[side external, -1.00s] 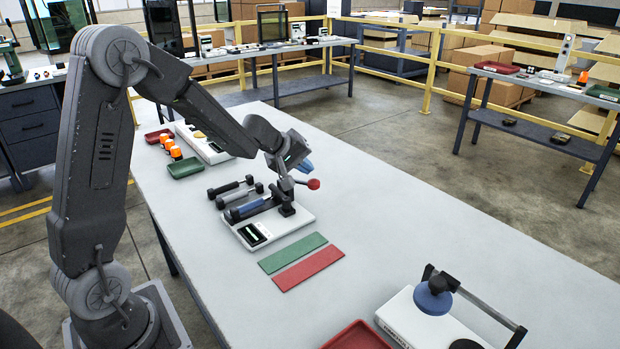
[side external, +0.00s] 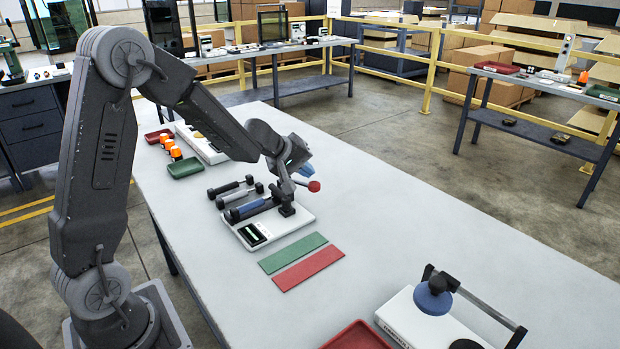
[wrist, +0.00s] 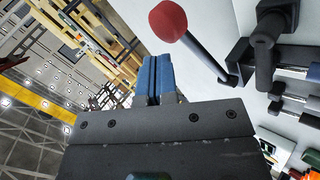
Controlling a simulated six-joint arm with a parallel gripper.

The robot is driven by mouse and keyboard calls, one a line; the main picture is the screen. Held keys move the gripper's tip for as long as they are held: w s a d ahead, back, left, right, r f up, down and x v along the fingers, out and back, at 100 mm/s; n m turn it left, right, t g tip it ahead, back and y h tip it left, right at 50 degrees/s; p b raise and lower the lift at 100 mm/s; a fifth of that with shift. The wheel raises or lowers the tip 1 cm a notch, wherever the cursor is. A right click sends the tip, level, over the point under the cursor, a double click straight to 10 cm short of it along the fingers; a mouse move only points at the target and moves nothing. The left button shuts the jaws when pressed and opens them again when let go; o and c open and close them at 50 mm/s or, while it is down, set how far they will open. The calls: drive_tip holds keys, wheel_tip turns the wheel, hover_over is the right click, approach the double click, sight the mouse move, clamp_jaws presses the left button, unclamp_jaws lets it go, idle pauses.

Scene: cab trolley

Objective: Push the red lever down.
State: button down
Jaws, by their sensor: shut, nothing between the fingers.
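The red lever is a thin rod with a red ball knob (side external: 314,186), standing out to the right of a dark bracket on a white-based fixture (side external: 297,219). Its knob also shows at the top of the wrist view (wrist: 167,20), with the rod slanting down to the right. My gripper (side external: 306,168) is close to the knob, just above and behind it in the side view. Its blue fingers (wrist: 155,78) are shut and empty in the wrist view. There the knob lies beyond and right of the fingertips; I cannot tell whether they touch.
The fixture also carries dark and blue-grey cylinders (side external: 247,208) and a small display (side external: 254,234). Green (side external: 292,252) and red (side external: 308,268) flat strips lie in front. A device with a blue knob (side external: 433,296) stands at the front right. The table right of the lever is clear.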

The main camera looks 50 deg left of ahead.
sight(310, 184)
drive_tip(key=shift+d+f, duration=0.25)
drive_tip(key=shift+f, duration=0.35)
drive_tip(key=shift+d+f, duration=0.3)
drive_tip(key=shift+f, duration=0.35)
drive_tip(key=shift+d+f, duration=0.25)
drive_tip(key=shift+f, duration=0.35)
idle(1.9)
drive_tip(key=shift+a+r, duration=0.4)
drive_tip(key=shift+r, duration=0.35)
drive_tip(key=shift+a+r, duration=0.35)
drive_tip(key=shift+r, duration=0.35)
drive_tip(key=shift+a+r, duration=0.3)
drive_tip(key=shift+r, duration=0.35)
drive_tip(key=shift+a+r, duration=0.25)
drive_tip(key=shift+r, duration=0.4)
drive_tip(key=shift+a+r, duration=0.3)
drive_tip(key=shift+r, duration=0.5)
drive_tip(key=shift+a+r, duration=0.25)
drive_tip(key=shift+r, duration=0.5)
drive_tip(key=shift+a+r, duration=0.3)
drive_tip(key=shift+r, duration=0.5)
